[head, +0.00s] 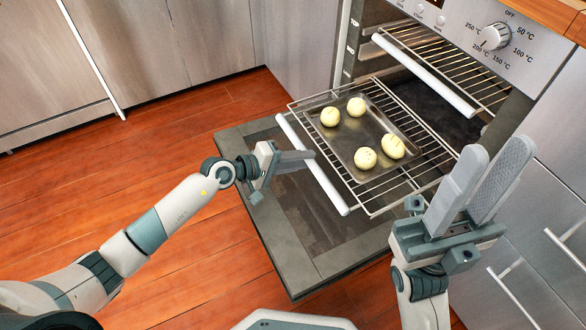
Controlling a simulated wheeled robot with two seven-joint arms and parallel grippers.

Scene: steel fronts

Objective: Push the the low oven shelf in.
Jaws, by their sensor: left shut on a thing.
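The low oven shelf (376,206) is a wire rack with a white front bar (332,189). It sticks out of the oven over the open door. A metal tray (345,150) with several pale round buns lies on it. My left gripper (308,159) is at the front bar from the left, shut on the bar; its fingertips partly cover the bar. My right gripper (495,150) is open and empty, fingers pointing up, in front of the oven's right side and apart from the shelf. It hides a little of the area at the shelf's right.
The oven door (300,255) is folded down flat below the shelf. An upper rack (440,58) with a white bar (424,75) sits higher in the oven. A control panel with a knob (494,36) is above. Steel drawers (530,290) stand right; wooden floor (150,160) is clear left.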

